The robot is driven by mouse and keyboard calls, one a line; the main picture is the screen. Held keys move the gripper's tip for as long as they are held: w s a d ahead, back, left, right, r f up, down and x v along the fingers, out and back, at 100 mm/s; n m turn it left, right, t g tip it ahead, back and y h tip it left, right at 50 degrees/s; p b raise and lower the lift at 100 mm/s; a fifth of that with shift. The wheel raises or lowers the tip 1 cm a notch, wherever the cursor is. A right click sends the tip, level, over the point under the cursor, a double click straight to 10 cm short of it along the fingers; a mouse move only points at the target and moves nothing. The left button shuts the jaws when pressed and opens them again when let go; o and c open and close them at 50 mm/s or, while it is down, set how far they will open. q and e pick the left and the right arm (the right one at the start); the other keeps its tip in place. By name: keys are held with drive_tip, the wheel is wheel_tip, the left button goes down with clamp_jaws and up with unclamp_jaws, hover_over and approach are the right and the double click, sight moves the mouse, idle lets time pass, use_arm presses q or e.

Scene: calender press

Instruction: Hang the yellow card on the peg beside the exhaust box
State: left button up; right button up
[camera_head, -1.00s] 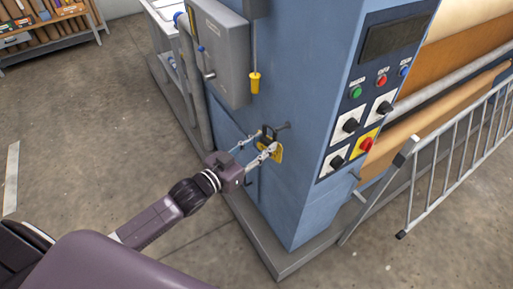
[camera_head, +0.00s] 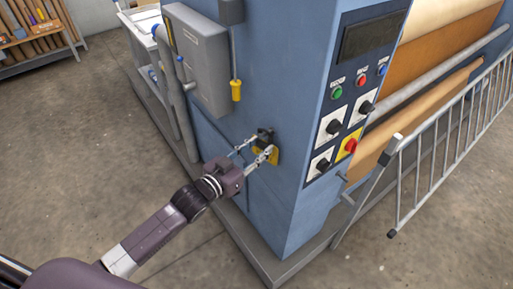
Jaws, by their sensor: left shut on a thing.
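The yellow card (camera_head: 270,157) is at the blue machine's side face, below and right of the grey exhaust box (camera_head: 200,62). My left gripper (camera_head: 257,148) is shut on the card, its fingers reaching from the lower left. A black piece (camera_head: 265,134) shows at the card's top, over the place where the peg sticks out. The peg is hidden or merges with this dark piece, so I cannot tell whether the card is around it or only in front of it. My right gripper is not in view.
A yellow pull handle (camera_head: 236,90) hangs above the card. The control panel (camera_head: 348,100) with knobs and a red button is around the corner to the right. A metal railing (camera_head: 445,150) stands at the right.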

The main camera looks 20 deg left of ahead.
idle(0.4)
use_arm(q)
drive_tip(key=o, duration=1.1)
drive_tip(key=shift+s, duration=0.1)
drive_tip(key=v, duration=1.2)
drive_tip(key=s+a+f+n+g+y, duration=0.15)
drive_tip(key=a+f, duration=0.25)
drive_tip(key=f, duration=0.6)
drive_tip(key=a+f+g+y, duration=0.1)
drive_tip(key=a+f+y, duration=0.15)
drive_tip(key=f, duration=0.75)
drive_tip(key=s+a+f+n+g+y+b, duration=0.15)
drive_tip(key=s+f, duration=0.25)
drive_tip(key=f, duration=0.4)
drive_tip(key=s+a+f+g+y, duration=0.15)
drive_tip(key=s+f, duration=0.25)
drive_tip(key=f, duration=0.5)
drive_tip(key=s+d+f+g, duration=0.2)
drive_tip(key=s+f+g, duration=0.1)
drive_tip(key=s+f, duration=0.4)
drive_tip(key=s+d+f+g, duration=0.2)
drive_tip(key=s+f, duration=0.5)
drive_tip(key=s, duration=0.6)
drive_tip(key=s+d+f+g, duration=0.2)
drive_tip(key=s+f+g, duration=0.2)
drive_tip(key=s, duration=0.7)
wheel_tip(320, 180, down, 3)
drive_tip(key=shift+r+m+b, duration=0.1)
drive_tip(key=shift+m+b, duration=0.25)
drive_tip(key=shift+m, duration=0.05)
